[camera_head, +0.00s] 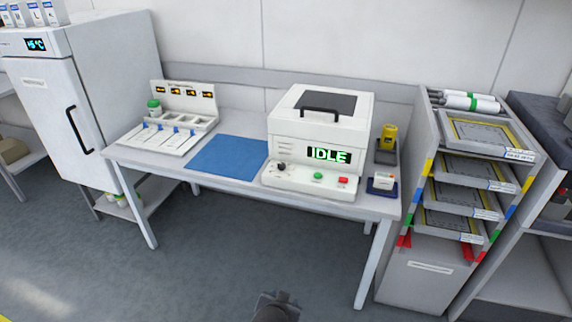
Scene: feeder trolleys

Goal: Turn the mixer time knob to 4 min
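The white mixer (290,128) stands on the bench with its lid down and a black handle on top. Its green display (328,156) reads IDLE. The small dark time knob (281,167) is at the left of the front panel, with a green button (318,176) and a red button (343,181) to its right. The knob's setting is too small to read. No gripper can be made out. A dark part that looks like mine shows at the bottom edge, well below the bench and apart from the mixer.
A blue mat (228,157) lies left of the mixer, and a tray of compartments (170,133) is further left. A yellow device (388,137) and a small dark-blue box (382,184) are at the right. A tray rack (428,272) stands beside the bench. The floor in front is clear.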

